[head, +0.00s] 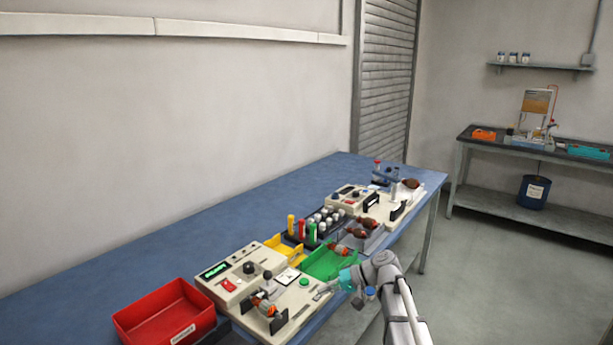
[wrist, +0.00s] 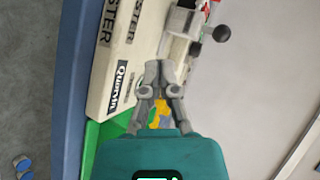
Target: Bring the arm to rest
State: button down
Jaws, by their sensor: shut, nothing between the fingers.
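My gripper (head: 323,291) is low over the front edge of the near tester board, beside the green button, at the end of my grey arm. In the wrist view my gripper (wrist: 157,68) has its fingers together with nothing between them. Behind the fingertips is the cream tester board (wrist: 118,75) with dark lettering and a label. Whether the fingertips touch the board I cannot tell.
The blue bench (head: 230,210) carries a red bin (head: 165,316), a near tester (head: 240,272) with a clamped armature (head: 265,305), a green tray (head: 322,264), a yellow bin (head: 284,246) and a second tester (head: 352,196). The bench's back strip is clear.

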jog(key=s+d+f+h, duration=0.5)
jog(key=s+d+h, duration=0.1)
jog(key=s, duration=0.3)
jog(key=s+d+f+h, duration=0.5)
jog(key=s+d+h, duration=0.15)
jog(key=s, duration=0.25)
notch_tip(320, 180, up, 12)
jog(key=p, duration=1.2)
jog(key=shift+w+a+g, duration=0.3)
jog(key=shift+w+a, duration=0.05)
jog(key=shift+a, duration=0.05)
